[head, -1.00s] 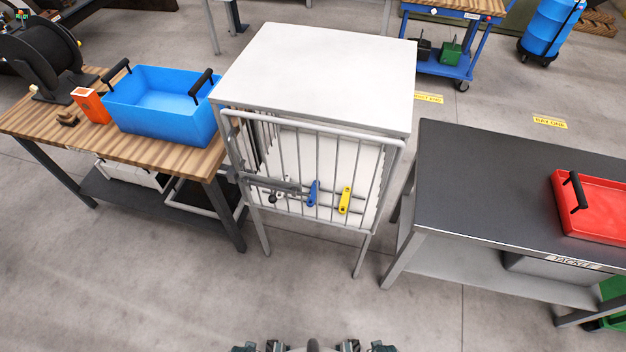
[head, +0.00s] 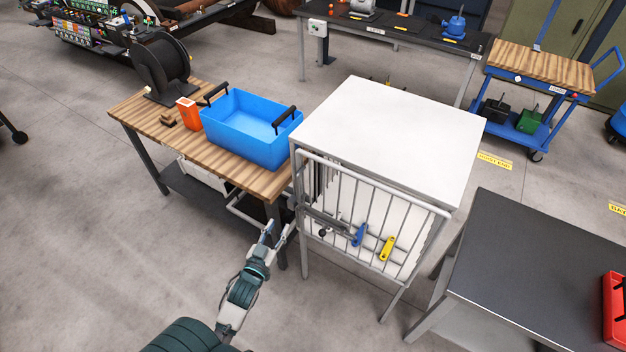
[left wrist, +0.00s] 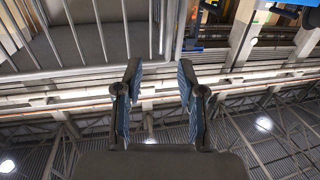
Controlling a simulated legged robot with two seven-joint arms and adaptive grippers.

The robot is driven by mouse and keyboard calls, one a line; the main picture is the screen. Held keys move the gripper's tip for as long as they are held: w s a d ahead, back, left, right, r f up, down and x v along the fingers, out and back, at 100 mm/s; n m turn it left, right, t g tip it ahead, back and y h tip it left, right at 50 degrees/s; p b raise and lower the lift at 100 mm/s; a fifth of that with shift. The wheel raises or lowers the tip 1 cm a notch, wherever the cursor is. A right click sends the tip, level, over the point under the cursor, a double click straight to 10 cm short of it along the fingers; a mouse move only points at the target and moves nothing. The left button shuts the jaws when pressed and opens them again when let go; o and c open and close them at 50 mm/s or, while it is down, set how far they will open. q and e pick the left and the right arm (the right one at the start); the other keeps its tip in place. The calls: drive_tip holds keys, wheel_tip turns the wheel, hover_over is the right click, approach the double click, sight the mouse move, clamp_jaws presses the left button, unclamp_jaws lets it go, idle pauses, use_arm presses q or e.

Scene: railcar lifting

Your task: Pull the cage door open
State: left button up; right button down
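The cage (head: 391,140) is a white-topped cabinet on legs in the middle of the head view. Its barred door (head: 370,215) is on the front and looks shut. A grey latch bar (head: 326,218) sits at the door's left side, with a blue handle (head: 359,235) and a yellow handle (head: 387,248) behind or on the bars. My left gripper (head: 279,230) is just left of the cage's front left corner, apart from the door. In the left wrist view, its two fingers (left wrist: 159,85) are spread and empty, with the bars (left wrist: 75,35) beyond. My right gripper is out of view.
A wooden workbench (head: 160,120) with a blue bin (head: 250,128), an orange box and a black reel stands at the left. A dark table (head: 535,255) with a red tray (head: 615,310) stands at the right. The floor in front of the cage is clear.

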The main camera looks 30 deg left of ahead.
use_arm(q)
drive_tip(key=r, duration=0.1)
approach(297, 187)
drive_tip(key=w, duration=0.3)
drive_tip(key=w+p, duration=0.1)
drive_tip(key=w, duration=0.5)
drive_tip(key=shift+w+a, duration=0.3)
drive_tip(key=shift+a, duration=0.05)
drive_tip(key=shift+w+a+f, duration=0.1)
drive_tip(key=shift+w+a, duration=0.2)
drive_tip(key=shift+w, duration=0.2)
drive_tip(key=shift+a, duration=0.2)
drive_tip(key=shift+d, duration=0.2)
clamp_jaws()
drive_tip(key=shift+d, duration=0.1)
